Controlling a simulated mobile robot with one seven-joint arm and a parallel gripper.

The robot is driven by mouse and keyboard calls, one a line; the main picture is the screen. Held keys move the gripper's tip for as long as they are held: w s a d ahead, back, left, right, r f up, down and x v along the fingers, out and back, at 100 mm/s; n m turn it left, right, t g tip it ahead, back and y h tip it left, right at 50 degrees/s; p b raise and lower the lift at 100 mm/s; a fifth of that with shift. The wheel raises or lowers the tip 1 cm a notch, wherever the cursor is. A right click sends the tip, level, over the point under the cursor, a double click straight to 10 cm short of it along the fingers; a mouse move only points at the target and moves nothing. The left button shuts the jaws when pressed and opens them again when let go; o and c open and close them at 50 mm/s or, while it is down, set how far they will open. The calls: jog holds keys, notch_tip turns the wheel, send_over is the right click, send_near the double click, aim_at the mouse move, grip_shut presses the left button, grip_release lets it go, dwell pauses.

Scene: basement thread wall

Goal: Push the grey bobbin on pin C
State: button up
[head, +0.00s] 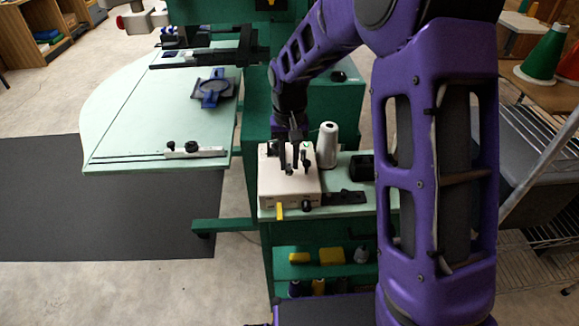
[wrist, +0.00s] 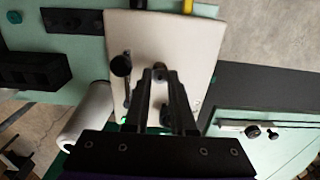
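The cream winder box (head: 289,188) stands on the pale green bench top, with dark posts and a small green light on it. My gripper (head: 293,163) points down just over its top. In the wrist view, my two dark fingers (wrist: 161,80) reach over the box (wrist: 190,40) with a narrow gap between them. A small dark round part (wrist: 160,70) shows between the tips; I cannot tell whether it is the bobbin, a pin, or whether it is gripped. A black knob (wrist: 121,65) stands beside the fingers. I cannot pick out a grey bobbin or a pin C label.
A white thread cone (head: 328,146) stands close behind the box, to the right. A black block (head: 362,168) and a dark plate (head: 344,197) lie right of it. A yellow lever (head: 279,211) sticks out in front. Spools sit on the shelves below. A pale table (head: 130,130) is at left.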

aim_at(289, 165)
grip_shut()
jog(key=shift+r+p, duration=1.35)
jog(key=shift+r, duration=0.4)
